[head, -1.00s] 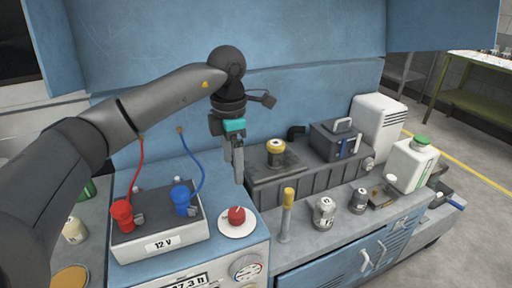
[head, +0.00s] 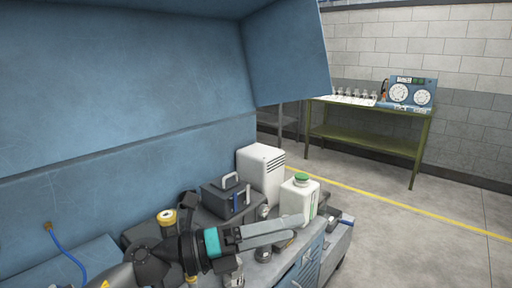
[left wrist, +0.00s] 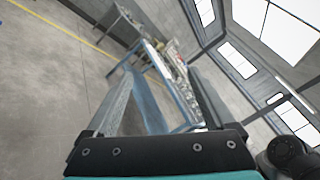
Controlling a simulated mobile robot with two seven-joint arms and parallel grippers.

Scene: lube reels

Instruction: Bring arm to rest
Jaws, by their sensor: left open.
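My left gripper (head: 298,228) is in the lower middle of the head view, with a teal band at its base and two grey fingers pointing right. It is held out over the front part of the blue bench and hides some items behind it. In the left wrist view my left gripper (left wrist: 161,72) shows its two fingers spread apart with nothing between them. My right gripper is in neither view.
Near the gripper are a white jug with a green cap (head: 300,197), a white ribbed canister (head: 262,172), a dark box with a handle (head: 226,195) and a yellow-topped can (head: 166,218). A green table (head: 366,143) stands across open floor (head: 400,215).

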